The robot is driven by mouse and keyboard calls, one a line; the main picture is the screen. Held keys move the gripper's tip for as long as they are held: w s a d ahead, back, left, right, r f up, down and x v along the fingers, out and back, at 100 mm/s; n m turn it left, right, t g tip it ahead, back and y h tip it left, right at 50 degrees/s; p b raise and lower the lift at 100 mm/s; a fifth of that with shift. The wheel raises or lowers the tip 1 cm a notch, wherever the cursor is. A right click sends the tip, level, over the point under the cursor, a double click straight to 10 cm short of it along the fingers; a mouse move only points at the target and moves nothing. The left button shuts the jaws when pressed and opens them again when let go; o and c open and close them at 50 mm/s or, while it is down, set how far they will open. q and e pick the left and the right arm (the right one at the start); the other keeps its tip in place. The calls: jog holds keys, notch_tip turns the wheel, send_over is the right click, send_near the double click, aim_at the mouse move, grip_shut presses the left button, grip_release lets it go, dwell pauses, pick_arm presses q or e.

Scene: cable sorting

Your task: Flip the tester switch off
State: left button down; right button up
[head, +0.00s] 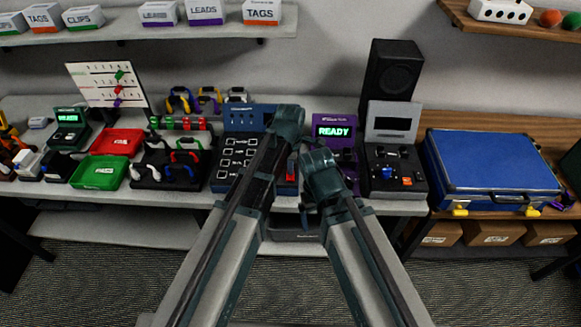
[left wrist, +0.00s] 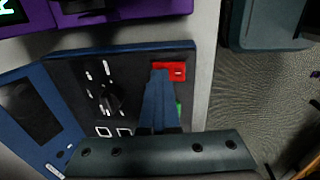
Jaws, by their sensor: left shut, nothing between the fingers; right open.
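The tester (head: 228,178) is a blue-framed unit with a black panel of square outlines, on the table left of centre in the head view. In the left wrist view its panel (left wrist: 80,85) shows a dark knob and, in a corner, a red block (left wrist: 180,68) with a green part (left wrist: 179,108) below it. The red part (head: 291,165) also shows between my arms in the head view. My left gripper (left wrist: 160,75) is shut and empty, its fingertips over or at the red and green switch area; contact cannot be told. My right gripper (head: 308,200) is open and lower, near the table's front edge.
A purple unit reading READY (head: 335,132) stands just right of the tester. A black unit with knobs (head: 395,172), a speaker (head: 392,75) and a blue case (head: 490,165) are farther right. Red (head: 117,141) and green (head: 100,172) trays and a cable rack lie left.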

pick_arm(q)
jog(key=shift+s, duration=0.2)
jog(key=shift+s, duration=0.65)
jog(key=shift+w+r+p, duration=0.1)
jog(key=shift+r+p, duration=0.1)
jog(key=shift+p, duration=0.1)
pick_arm(e)
jog(key=shift+r, duration=0.15)
